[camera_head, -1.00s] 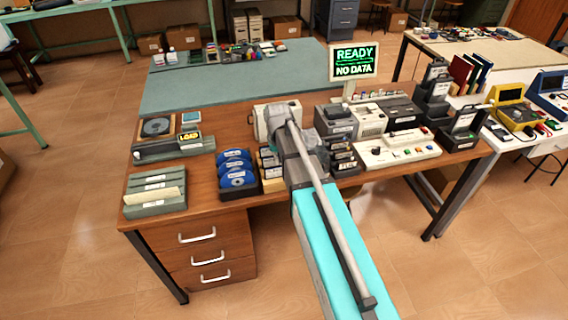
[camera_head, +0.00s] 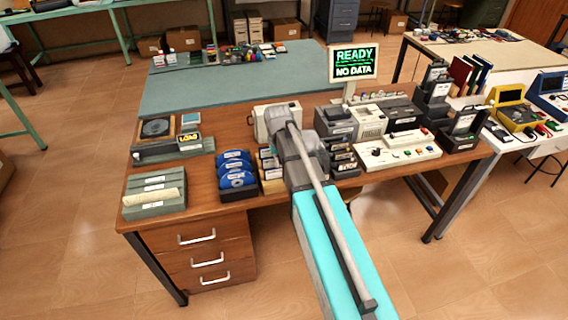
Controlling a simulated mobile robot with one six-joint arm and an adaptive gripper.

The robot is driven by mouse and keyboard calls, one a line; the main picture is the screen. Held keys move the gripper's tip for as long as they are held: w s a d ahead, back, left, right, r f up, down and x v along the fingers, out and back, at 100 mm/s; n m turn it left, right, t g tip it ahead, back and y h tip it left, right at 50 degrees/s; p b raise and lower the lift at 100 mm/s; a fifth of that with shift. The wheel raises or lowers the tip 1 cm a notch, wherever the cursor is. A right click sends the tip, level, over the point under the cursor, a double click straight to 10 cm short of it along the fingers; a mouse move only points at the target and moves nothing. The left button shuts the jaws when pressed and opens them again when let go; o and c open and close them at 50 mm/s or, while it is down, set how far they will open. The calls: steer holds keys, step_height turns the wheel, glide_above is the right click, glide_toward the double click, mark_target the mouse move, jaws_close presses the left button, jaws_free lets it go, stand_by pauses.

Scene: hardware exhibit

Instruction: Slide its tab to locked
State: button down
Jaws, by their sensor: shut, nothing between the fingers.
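My arm reaches from the bottom of the view up over the middle of the wooden desk (camera_head: 222,203). Its grey wrist end is among the devices there, and my gripper is hidden behind it, so its fingers do not show. No sliding tab or lock mark can be made out at this size. Candidate media on the desk include blue discs in a dark rack (camera_head: 236,169) left of my arm, and small cartridges in a beige holder (camera_head: 270,176) close beside it. A white boxy unit (camera_head: 263,123) stands just behind, partly covered by my arm.
A sign (camera_head: 353,63) reads "READY NO DATA". A grey unit with a "LOAD" label (camera_head: 190,137) and a grey tray (camera_head: 155,208) stand at left. A white button panel (camera_head: 397,154) and dark devices (camera_head: 460,130) crowd the right. The green mat (camera_head: 230,85) is mostly clear.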

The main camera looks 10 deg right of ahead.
steer(key=shift+d, duration=0.95)
stand_by(0.4)
steer(key=shift+a, duration=0.3)
stand_by(0.5)
step_height(320, 180, up, 7)
steer(key=p, duration=0.7)
stand_by(0.5)
steer(key=s+a, duration=0.1)
steer(key=s, duration=1.5)
steer(key=shift+a, duration=0.35)
steer(key=shift+d, duration=0.1)
